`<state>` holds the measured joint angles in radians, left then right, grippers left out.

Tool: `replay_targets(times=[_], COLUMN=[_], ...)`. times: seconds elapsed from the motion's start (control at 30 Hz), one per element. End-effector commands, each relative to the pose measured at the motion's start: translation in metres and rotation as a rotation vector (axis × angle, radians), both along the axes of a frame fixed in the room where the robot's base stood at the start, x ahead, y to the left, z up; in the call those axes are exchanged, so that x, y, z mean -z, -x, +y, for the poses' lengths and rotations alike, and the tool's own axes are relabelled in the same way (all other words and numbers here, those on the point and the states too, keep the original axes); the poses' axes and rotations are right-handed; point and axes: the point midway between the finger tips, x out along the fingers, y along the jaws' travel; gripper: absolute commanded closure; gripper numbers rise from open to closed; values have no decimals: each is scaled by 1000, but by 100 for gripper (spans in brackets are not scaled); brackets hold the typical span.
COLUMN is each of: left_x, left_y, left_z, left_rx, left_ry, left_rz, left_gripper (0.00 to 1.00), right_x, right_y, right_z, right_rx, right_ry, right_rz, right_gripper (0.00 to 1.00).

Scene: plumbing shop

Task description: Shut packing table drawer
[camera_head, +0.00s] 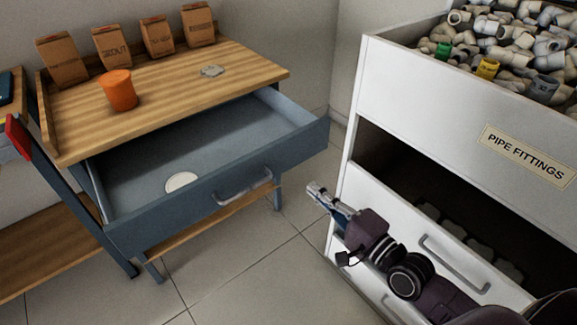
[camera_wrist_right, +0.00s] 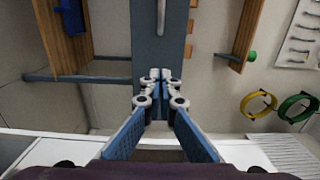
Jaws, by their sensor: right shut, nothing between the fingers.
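The packing table (camera_head: 160,105) has a wooden top and stands at the left of the head view. Its blue-grey drawer (camera_head: 225,200) is pulled far out, with a grey bar handle (camera_head: 243,190) on the front. A pale round object (camera_head: 181,181) lies inside. My right gripper (camera_head: 315,190) is shut and empty, to the right of the drawer front and apart from it. In the right wrist view the fingertips (camera_wrist_right: 160,76) meet, with the drawer front (camera_wrist_right: 174,50) and its handle (camera_wrist_right: 161,14) beyond them. My left gripper is not in view.
An orange cup (camera_head: 119,91), several brown packages (camera_head: 112,47) and a small grey item (camera_head: 212,71) are on the tabletop. A white pipe-fittings cabinet (camera_head: 420,95) stands close at right, its lower drawer (camera_head: 400,225) partly open beside my right arm. Tiled floor is clear before the table.

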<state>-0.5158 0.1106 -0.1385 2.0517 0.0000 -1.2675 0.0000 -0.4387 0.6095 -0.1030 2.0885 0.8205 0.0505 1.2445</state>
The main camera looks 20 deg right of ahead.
Motion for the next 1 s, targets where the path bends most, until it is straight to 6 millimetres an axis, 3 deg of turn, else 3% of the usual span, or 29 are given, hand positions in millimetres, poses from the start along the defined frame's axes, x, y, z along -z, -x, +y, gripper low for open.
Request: replay_targets(times=[0.6,1.0], left_x=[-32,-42], left_y=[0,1], left_z=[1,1], left_rx=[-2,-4], left_ry=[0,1], left_rz=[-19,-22], left_gripper=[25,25], right_x=[1,1], right_y=[-92,-108], right_z=[34,39], right_rx=[0,0], right_ry=[0,3], right_rz=[0,1], right_gripper=[100,100])
